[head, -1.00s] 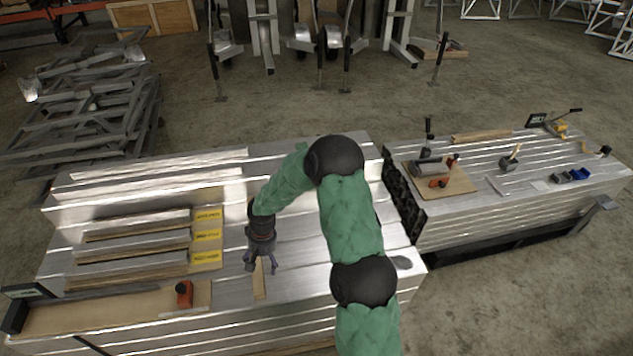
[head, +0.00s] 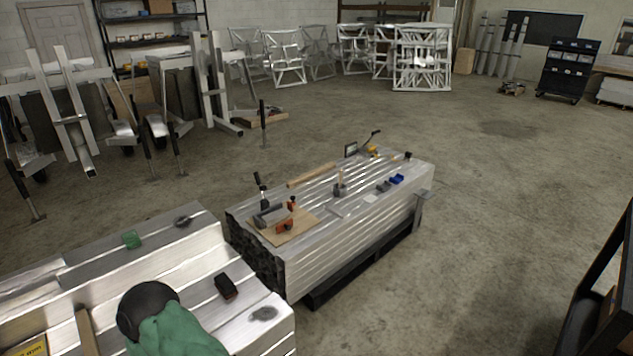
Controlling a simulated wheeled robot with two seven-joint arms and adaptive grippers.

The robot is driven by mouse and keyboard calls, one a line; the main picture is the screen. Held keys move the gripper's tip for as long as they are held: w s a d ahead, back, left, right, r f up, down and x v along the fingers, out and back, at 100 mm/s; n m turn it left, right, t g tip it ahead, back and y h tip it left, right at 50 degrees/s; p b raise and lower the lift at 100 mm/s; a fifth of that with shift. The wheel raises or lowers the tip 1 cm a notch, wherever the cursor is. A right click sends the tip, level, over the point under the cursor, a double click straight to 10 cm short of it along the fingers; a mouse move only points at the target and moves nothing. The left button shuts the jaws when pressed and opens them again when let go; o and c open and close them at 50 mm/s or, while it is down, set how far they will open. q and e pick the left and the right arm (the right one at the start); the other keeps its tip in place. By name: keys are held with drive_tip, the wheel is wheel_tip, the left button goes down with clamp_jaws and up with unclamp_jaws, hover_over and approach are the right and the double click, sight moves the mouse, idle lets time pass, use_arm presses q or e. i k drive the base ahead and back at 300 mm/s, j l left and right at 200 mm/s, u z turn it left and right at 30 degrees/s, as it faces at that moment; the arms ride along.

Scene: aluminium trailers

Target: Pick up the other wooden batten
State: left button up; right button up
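A wooden batten (head: 312,174) lies along the far-left part of the metal stack (head: 345,235) in the middle of the head view. A second strip of wood (head: 87,333) shows at lower left, over the nearer metal stack (head: 200,258). Its lower end is cut off by the picture's edge, and I cannot tell whether it is held. Part of my green arm with its black joint shows beside it at the bottom. Neither gripper is in the head view.
The middle stack bears a board (head: 283,234) with tools, a mallet (head: 339,187) and blue bins (head: 397,179). A black block (head: 226,287) and a green piece (head: 131,240) are on the nearer stack. Open floor lies to the right. A dark frame (head: 603,300) stands at far right.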

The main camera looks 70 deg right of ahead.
sight(314, 173)
drive_tip(key=k+z, duration=0.1)
drive_tip(key=z, duration=0.3)
drive_tip(key=k+z, duration=0.1)
drive_tip(key=z, duration=0.3)
drive_tip(key=l+z, duration=0.1)
drive_tip(key=z, duration=0.3)
drive_tip(key=i+l+z, duration=0.45)
drive_tip(key=l, duration=0.35)
drive_tip(key=i+l+z, duration=0.4)
drive_tip(key=i+l, duration=0.95)
drive_tip(key=i, duration=0.25)
drive_tip(key=z, duration=1)
drive_tip(key=i+l+z, duration=0.3)
drive_tip(key=i+z, duration=0.55)
drive_tip(key=i, duration=0.25)
drive_tip(key=i+z, duration=0.15)
drive_tip(key=i, duration=1.8)
drive_tip(key=i+u, duration=0.1)
drive_tip(key=i, duration=0.9)
drive_tip(key=i+l+u, duration=0.15)
drive_tip(key=i, duration=0.8)
drive_tip(key=i+j+u, duration=0.15)
drive_tip(key=i+u, duration=0.6)
drive_tip(key=u, duration=0.15)
drive_tip(key=i+u, duration=0.45)
drive_tip(key=i+l+u, duration=0.3)
drive_tip(key=u, duration=0.15)
